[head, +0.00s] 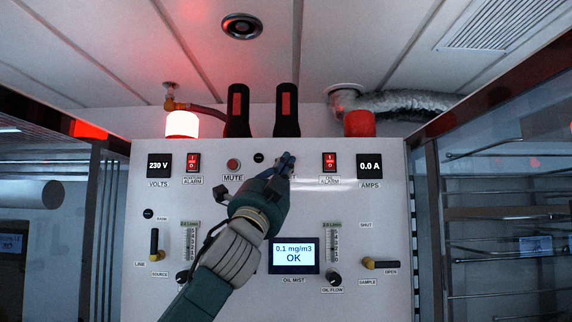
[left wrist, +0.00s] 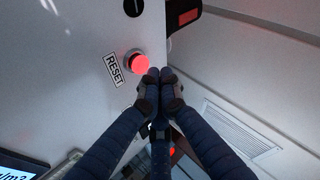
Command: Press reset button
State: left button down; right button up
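The reset button is a round, lit red button (left wrist: 138,64) in a metal ring on the white panel, beside a RESET label (left wrist: 114,69) in the left wrist view. In the head view my left gripper (head: 285,163) covers the button and most of its label. My left gripper also shows in the left wrist view (left wrist: 160,75), its fingertips together and nothing seen between them. The fingertips are close beside the button, and a small gap shows in that view. How far they are from the panel face is hard to tell. My right gripper is in neither view.
The white panel (head: 150,285) also bears a red MUTE button (head: 233,165), red alarm switches (head: 193,162), a VOLTS display (head: 159,166), an AMPS display (head: 370,166) and an oil mist screen (head: 293,256). Two black handles (head: 287,110) rise at the top edge.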

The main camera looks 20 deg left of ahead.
pick_arm(q)
jog(key=shift+w+a, duration=0.15)
jog(key=shift+w, duration=0.25)
jog(key=shift+w+a+p, duration=0.15)
jog(key=shift+w+p, duration=0.35)
jog(key=shift+p, duration=0.05)
dwell(0.7)
jog(key=shift+s, duration=0.15)
jog(key=shift+s+d+b, duration=0.2)
jog(key=shift+s+b, duration=0.1)
jog(key=shift+s, duration=0.4)
jog(key=shift+s+d, duration=0.1)
jog(key=s, duration=0.2)
jog(key=s+d+b, duration=0.1)
jog(key=s, duration=0.1)
jog(key=shift+s+d, duration=0.15)
jog(key=shift+s, duration=0.15)
